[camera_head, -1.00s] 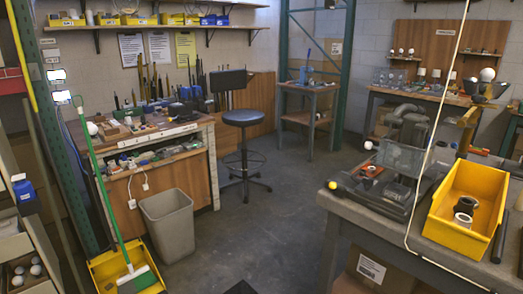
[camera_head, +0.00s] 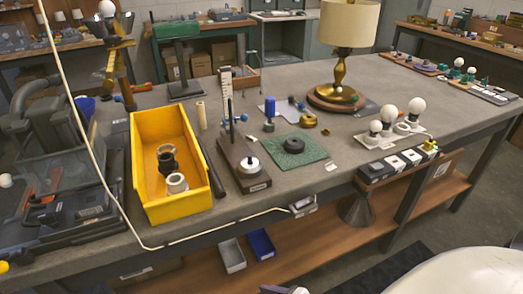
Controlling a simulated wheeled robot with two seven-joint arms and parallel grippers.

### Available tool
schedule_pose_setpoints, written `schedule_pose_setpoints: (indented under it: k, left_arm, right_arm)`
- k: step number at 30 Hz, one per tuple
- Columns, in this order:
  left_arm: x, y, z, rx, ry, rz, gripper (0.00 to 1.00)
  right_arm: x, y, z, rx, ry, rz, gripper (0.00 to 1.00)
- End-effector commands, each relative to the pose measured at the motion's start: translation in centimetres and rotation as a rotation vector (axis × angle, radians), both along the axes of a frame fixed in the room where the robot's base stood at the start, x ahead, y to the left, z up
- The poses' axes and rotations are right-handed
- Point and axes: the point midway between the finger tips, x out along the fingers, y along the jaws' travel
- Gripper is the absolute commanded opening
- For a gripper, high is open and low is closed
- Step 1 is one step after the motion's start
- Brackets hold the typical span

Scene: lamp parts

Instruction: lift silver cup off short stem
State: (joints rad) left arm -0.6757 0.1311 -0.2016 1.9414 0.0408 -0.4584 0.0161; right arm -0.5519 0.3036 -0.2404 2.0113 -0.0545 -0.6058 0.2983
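A taller thin stem (camera_head: 231,118) stands on the same block, behind the cup. Neither of my grippers shows clearly. A small dark and white piece at the bottom edge is cut off, and I cannot tell what it is. Nothing touches the cup.
A green mat (camera_head: 312,165) with a dark round part lies to the right. A lamp (camera_head: 346,45) stands behind. Bulbs (camera_head: 389,107) stand at the front right edge.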

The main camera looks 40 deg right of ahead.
Motion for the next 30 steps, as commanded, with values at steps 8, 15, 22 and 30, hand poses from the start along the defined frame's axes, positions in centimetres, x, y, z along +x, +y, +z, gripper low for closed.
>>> schedule_pose_setpoints:
  k: [8,15,22,30]
  left_arm:
    - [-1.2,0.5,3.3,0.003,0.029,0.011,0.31]
    - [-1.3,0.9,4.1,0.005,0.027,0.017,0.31]
    - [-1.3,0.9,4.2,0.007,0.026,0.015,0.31]
    - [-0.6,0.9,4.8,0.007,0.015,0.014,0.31]
  right_arm:
    - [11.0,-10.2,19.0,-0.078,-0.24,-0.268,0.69]
    - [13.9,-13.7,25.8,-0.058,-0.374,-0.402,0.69]
    - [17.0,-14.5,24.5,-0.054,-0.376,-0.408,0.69]
    - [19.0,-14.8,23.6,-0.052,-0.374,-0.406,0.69]
